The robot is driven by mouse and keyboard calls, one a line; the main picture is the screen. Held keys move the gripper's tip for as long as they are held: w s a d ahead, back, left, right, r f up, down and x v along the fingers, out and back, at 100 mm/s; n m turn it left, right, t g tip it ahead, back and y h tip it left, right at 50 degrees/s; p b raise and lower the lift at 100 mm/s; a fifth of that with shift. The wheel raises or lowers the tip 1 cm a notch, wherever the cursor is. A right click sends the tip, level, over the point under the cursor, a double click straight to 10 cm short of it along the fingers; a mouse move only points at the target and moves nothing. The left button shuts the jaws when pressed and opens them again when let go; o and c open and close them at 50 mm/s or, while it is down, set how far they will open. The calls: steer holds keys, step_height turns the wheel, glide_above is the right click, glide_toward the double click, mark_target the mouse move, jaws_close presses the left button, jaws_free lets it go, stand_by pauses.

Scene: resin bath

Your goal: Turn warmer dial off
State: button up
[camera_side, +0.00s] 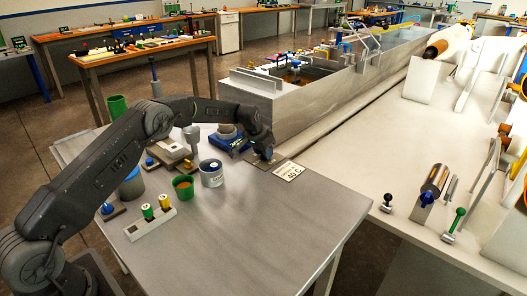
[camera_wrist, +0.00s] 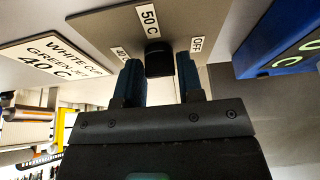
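The warmer dial is a black knob (camera_wrist: 158,60) on a grey plate (camera_wrist: 105,30), with labels for 40 C, 50 C and OFF around it. The 50 C label is just above the knob, 40 C is partly behind the left finger, and OFF is beside the right finger. In the side view my gripper (camera_side: 264,153) is down at the plate and hides the knob.
A sign reading 40 C (camera_side: 289,171) lies beside the plate. A blue device (camera_side: 225,142) stands just left of my gripper. A metal can (camera_side: 211,175), a green cup (camera_side: 183,188) and a rack (camera_side: 151,223) stand nearer the front. The table's right front is clear.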

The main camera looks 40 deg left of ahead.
steer(key=o, duration=0.4)
steer(key=shift+c, duration=0.2)
steer(key=v, duration=1.4)
steer(key=shift+w, duration=0.1)
steer(key=s+d+r, duration=0.5)
steer(key=s+r, duration=0.2)
steer(key=s, duration=0.2)
steer(key=s+d+r, duration=0.4)
steer(key=s+r, duration=0.3)
steer(key=s, duration=0.3)
steer(key=s+d+f, duration=0.2)
steer(key=s, duration=0.9)
steer(key=s+d+f+t, duration=0.1)
steer(key=s+d+f, duration=0.1)
steer(key=s, duration=0.9)
steer(key=shift+d, duration=0.2)
